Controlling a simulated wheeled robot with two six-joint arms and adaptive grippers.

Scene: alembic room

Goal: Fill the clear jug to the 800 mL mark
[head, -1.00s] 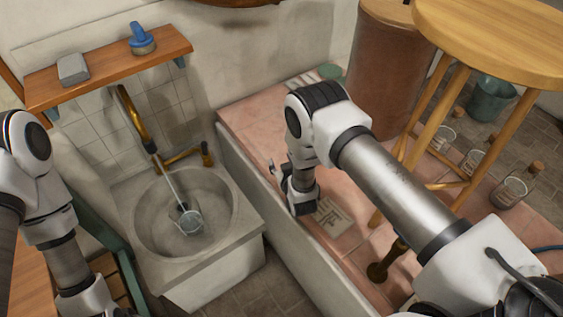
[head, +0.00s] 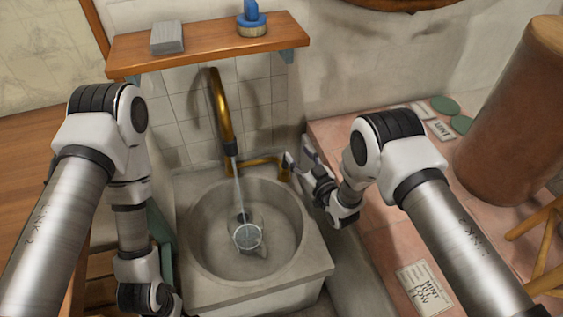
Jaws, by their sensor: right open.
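The clear jug (head: 248,239) stands in the round stone basin (head: 205,262), under the brass spout (head: 219,105). A thin stream of water (head: 238,183) runs from the spout down to the jug. The water level and any marks are too small to read. A brass tap handle (head: 262,163) sticks out at the back right of the basin. My right gripper (head: 297,160) is open and empty, just right of the tap handle; I cannot tell whether they touch. My left arm hangs left of the basin, and its gripper is not visible.
A wooden shelf (head: 205,50) above the basin holds a grey block (head: 167,38) and a blue-handled brush (head: 252,20). Right of the basin is a pink tiled ledge (head: 385,262) with a written card (head: 425,287). A brown cylinder (head: 513,115) stands further right.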

